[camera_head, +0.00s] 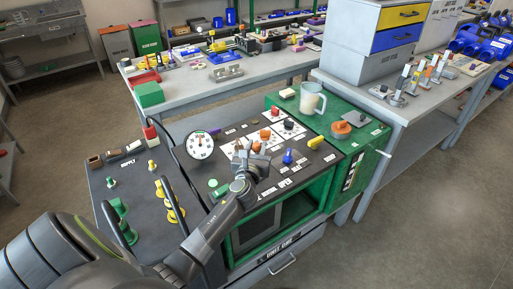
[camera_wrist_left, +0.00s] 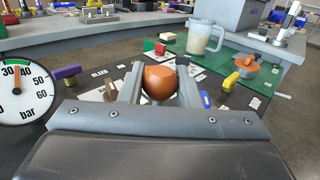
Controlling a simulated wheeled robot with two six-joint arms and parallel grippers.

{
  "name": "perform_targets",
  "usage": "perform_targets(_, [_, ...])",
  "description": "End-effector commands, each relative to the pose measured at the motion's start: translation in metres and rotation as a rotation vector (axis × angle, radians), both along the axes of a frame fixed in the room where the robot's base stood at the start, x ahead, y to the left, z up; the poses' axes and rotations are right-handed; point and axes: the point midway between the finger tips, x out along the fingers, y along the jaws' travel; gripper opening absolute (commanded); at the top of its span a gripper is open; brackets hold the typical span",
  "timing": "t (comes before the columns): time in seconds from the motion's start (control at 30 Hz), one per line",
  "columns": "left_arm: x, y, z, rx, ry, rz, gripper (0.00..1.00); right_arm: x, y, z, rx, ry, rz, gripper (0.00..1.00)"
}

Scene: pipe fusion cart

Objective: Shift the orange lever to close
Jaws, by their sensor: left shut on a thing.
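The orange lever (camera_wrist_left: 160,83) fills the space between the two fingers in the left wrist view, its rounded end towards me. In the head view an orange part (camera_head: 256,147) shows at the fingertips over a white card on the dark panel. My left gripper (camera_head: 246,157) reaches over the panel from the front, and its fingers (camera_wrist_left: 158,90) are shut on the orange lever. The lever's base is hidden by the gripper. My right gripper is not in view.
A round gauge (camera_head: 200,145) stands left of the gripper. A blue knob (camera_head: 288,157) and a yellow handle (camera_head: 316,142) sit to the right. A clear jug (camera_head: 312,100) and an orange round knob (camera_head: 341,128) are on the green top.

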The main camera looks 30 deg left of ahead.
Motion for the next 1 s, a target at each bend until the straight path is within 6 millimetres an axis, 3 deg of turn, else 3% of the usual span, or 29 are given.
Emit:
perform_targets(0.27, [-0.002,0.001,-0.004,-0.006,-0.014,0.000,0.00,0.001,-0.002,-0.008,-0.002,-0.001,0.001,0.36])
perform_targets(1.0, [-0.037,0.016,-0.014,-0.119,-0.295,0.002,0.00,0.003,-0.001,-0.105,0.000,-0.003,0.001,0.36])
